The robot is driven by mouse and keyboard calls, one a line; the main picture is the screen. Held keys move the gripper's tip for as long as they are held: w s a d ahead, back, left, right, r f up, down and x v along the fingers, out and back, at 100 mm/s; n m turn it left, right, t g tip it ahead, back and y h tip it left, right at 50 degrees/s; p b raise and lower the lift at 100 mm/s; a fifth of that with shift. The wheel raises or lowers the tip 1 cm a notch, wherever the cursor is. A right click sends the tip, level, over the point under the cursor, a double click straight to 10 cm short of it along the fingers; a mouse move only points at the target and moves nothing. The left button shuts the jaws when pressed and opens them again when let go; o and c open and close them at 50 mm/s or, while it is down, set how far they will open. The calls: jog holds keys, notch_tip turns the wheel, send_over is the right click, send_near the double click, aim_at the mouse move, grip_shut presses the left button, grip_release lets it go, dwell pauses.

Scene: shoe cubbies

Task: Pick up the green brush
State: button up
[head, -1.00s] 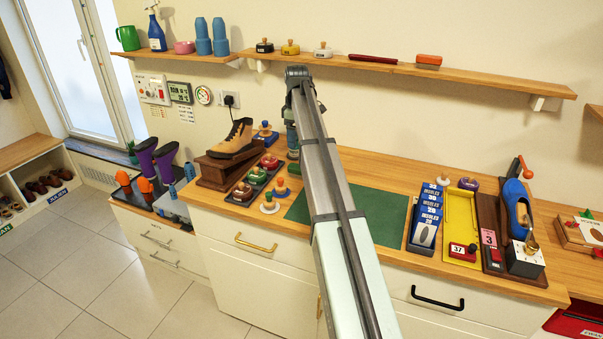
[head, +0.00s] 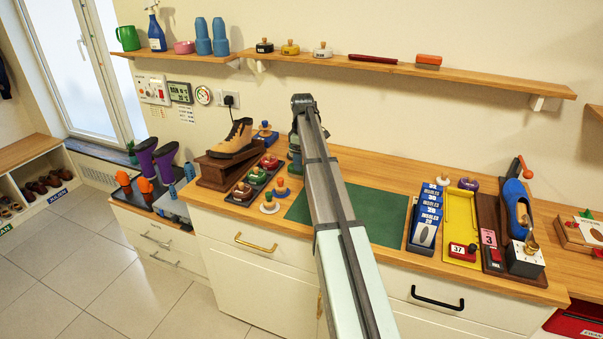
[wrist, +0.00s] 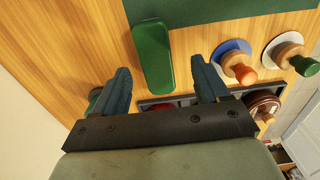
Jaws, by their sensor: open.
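The green brush (wrist: 153,56) shows in the wrist view as a long rounded green block lying on the wooden counter (wrist: 70,45). My gripper (wrist: 160,68) is open, with one blue-grey finger on either side of the brush's near end. The fingers look apart from the brush, and I cannot tell how far above the counter they are. In the head view my arm largely hides the gripper and the brush, to the right of the tan shoe (head: 235,139).
A dark tray of round knobbed tins (head: 256,176) lies close by, with loose knobbed pieces (head: 269,203) beside it. A green mat (head: 378,213) is to the right. A wall shelf (head: 400,70) runs above. Blue boxes (head: 426,215) stand farther right.

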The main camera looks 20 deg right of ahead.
jog(key=f, duration=0.4)
jog(key=shift+w+f, duration=0.35)
jog(key=shift+f, duration=0.05)
jog(key=c, duration=1.1)
